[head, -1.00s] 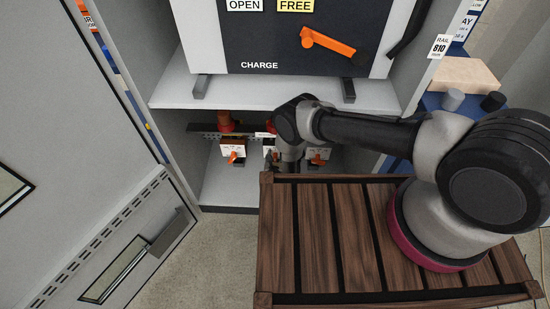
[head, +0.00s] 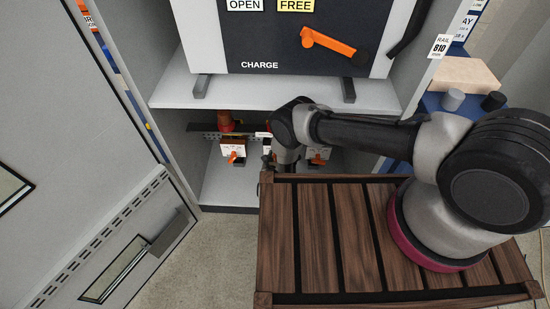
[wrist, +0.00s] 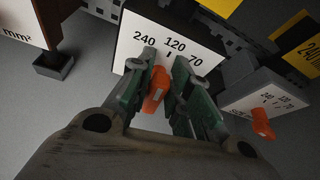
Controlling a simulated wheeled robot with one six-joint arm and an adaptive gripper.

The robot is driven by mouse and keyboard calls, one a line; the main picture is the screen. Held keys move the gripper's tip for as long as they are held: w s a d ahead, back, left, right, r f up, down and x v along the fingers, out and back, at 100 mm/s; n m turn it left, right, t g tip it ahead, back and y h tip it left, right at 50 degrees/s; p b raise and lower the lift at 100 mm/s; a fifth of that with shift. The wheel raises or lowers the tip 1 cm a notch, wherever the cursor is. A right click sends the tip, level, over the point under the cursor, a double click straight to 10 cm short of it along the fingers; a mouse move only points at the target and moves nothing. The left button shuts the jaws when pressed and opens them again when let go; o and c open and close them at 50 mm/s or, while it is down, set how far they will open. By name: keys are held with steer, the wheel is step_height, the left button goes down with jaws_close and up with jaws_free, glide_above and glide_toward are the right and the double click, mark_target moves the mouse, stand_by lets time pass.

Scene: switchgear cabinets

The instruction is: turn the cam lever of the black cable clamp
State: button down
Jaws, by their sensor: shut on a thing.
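The black cable clamp (wrist: 178,28) shows in the wrist view as a dark block with a white face marked 240, 120 and 70. Its orange cam lever (wrist: 155,90) lies between the fingers of my gripper (wrist: 164,72), which is shut on it. The lever's free end points down toward the palm in the picture. In the head view, my arm hides most of this clamp and the gripper, low in the cabinet.
A clamp with a red cable and orange lever (head: 235,155) stands to the left. Another clamp with an orange lever (head: 318,154) stands to the right. The shelf (head: 270,92) is above; a slatted wooden surface (head: 345,235) is in front.

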steer(key=shift+a+f+n+h, duration=0.1)
steer(key=shift+a+n+h, duration=0.15)
steer(key=shift+n+h, duration=0.4)
steer(key=shift+a+f+n+h, duration=0.1)
steer(key=shift+a+n+h, duration=0.2)
steer(key=shift+n, duration=0.55)
steer(key=shift+d, duration=0.1)
steer(key=c, duration=1.4)
jaws_free()
steer(key=v, duration=0.7)
steer(key=shift+s+r, duration=0.1)
steer(key=shift+s, duration=0.15)
